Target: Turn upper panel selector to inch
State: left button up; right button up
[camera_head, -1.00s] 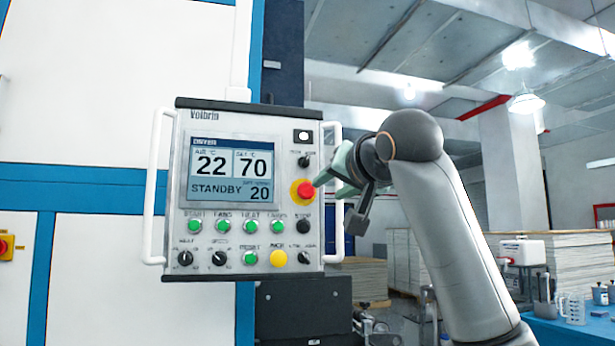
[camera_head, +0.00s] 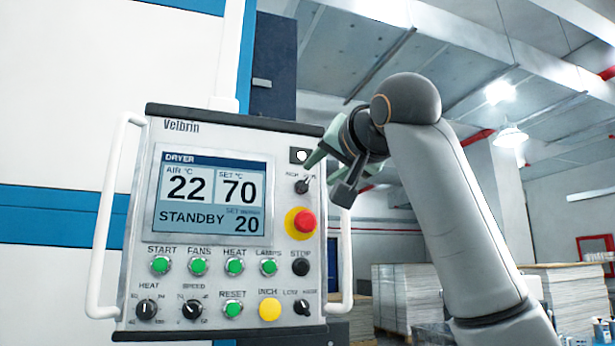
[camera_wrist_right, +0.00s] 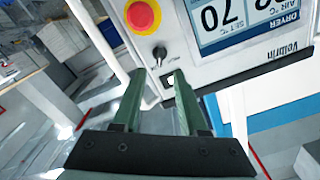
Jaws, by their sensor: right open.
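The control panel (camera_head: 140,210) is a grey box with a screen, buttons and knobs. The upper selector (camera_head: 302,186) is a small black knob at its upper right, above the red stop button (camera_head: 305,221). It also shows in the right wrist view (camera_wrist_right: 159,53), ahead of the fingertips. My right gripper (camera_head: 320,165) has green fingers and is at the panel's upper right, close to the selector. In the right wrist view my right gripper (camera_wrist_right: 157,82) is open and empty, with the selector beyond the gap between its tips. My left gripper is not in view.
White handles (camera_head: 113,215) flank the panel on both sides; the right one is close to my gripper. A small white-windowed switch plate (camera_head: 301,155) sits above the selector. Stacked sheets (camera_head: 408,295) stand behind on the right.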

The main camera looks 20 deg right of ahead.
aim_at(305, 184)
jog(key=w+p, duration=0.2)
jog(key=w, duration=0.4)
jog(key=shift+w+a, duration=0.1)
jog(key=shift+w, duration=0.2)
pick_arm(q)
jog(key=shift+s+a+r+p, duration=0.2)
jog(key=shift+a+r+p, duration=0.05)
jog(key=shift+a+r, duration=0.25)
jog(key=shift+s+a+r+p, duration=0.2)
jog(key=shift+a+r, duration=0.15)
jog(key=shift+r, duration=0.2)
pick_arm(e)
jog(key=shift+w, duration=0.75)
jog(key=shift+f, duration=0.1)
jog(key=shift+c, duration=0.2)
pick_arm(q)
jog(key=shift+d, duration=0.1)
pick_arm(e)
grip_shut()
